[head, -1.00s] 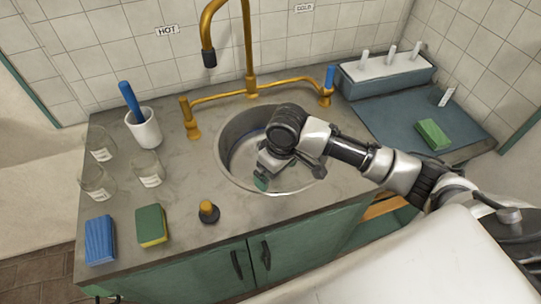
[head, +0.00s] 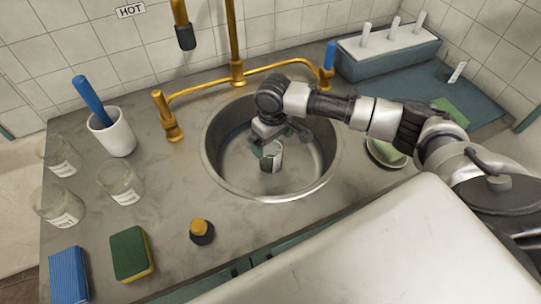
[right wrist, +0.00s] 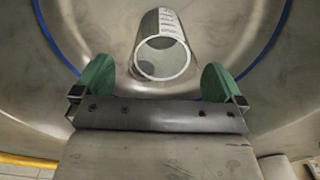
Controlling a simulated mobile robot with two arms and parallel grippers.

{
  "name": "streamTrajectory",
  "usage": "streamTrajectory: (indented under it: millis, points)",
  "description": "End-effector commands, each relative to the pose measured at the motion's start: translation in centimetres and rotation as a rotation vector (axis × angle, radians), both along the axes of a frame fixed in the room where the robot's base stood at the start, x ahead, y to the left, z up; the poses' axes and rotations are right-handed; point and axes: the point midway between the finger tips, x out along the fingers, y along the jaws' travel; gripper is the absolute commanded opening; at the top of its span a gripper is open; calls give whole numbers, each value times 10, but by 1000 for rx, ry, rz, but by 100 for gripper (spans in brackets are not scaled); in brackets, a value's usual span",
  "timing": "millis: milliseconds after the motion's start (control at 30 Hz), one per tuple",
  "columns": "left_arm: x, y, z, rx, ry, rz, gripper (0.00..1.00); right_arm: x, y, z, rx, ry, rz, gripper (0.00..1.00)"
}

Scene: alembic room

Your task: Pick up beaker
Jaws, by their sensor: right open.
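A small clear beaker (head: 271,158) with a pale label stands in the round metal sink (head: 315,175). In the right wrist view the beaker (right wrist: 162,50) shows its open rim towards the camera, just ahead of the gap between the fingers. My right gripper (head: 266,149) reaches down into the sink at the beaker. Its green fingertips (right wrist: 158,82) are spread wide, one to each side of the rim, with space on both sides; it holds nothing. Three more labelled glass beakers (head: 121,184) stand on the counter at left. My left gripper is not in view.
A brass tap (head: 236,70) and pipe stand behind the sink. A white cup (head: 112,133) with a blue-handled tool, a blue sponge (head: 68,275), a green sponge (head: 131,253) and a dark stopper (head: 202,232) sit at left. A bowl (head: 385,152) is right of the sink.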

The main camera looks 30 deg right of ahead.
Motion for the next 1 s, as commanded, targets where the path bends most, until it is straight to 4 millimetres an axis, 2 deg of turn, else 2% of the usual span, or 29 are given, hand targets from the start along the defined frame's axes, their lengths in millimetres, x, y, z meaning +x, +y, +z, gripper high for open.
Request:
streamTrajectory:
  millis: [300,633,1000]
  points:
    - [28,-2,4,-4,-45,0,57,1,4,-44,-1,3,0,100]
    - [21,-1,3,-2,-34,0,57,1,4,-50,0,1,2,98]
    - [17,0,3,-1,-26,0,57,1,4,-50,0,1,1,42]
